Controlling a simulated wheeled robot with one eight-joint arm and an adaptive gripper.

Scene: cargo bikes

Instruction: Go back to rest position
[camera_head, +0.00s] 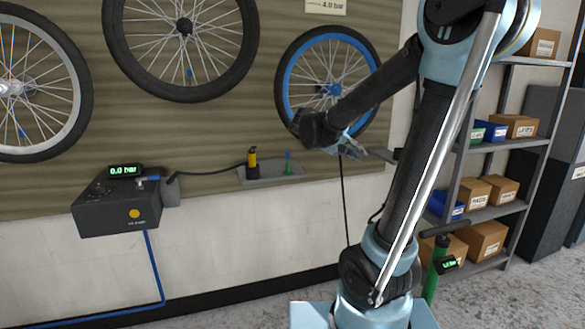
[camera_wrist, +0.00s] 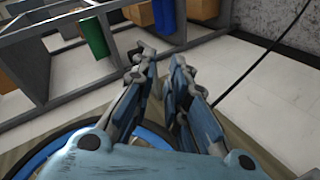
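My gripper (camera_head: 362,151) is raised in front of the wall board, beside the lower right of the blue-rimmed wheel (camera_head: 331,88) in the head view. In the wrist view my gripper (camera_wrist: 161,62) has its two fingers apart with a narrow empty gap between them. Nothing shows held in it. The arm is bent, with its upper links rising at the right of the head view and the forearm reaching left toward the wheel. Part of the blue rim (camera_wrist: 40,152) shows at the lower left of the wrist view, partly hidden by my gripper.
A pump box (camera_head: 118,210) reading 0.0 bar and a small grey holder (camera_head: 270,173) with a black-yellow tool are on the wall. Shelves with boxes (camera_head: 485,240) and a green pump (camera_head: 435,268) stand at the right. A dark cable (camera_head: 344,200) hangs below my gripper.

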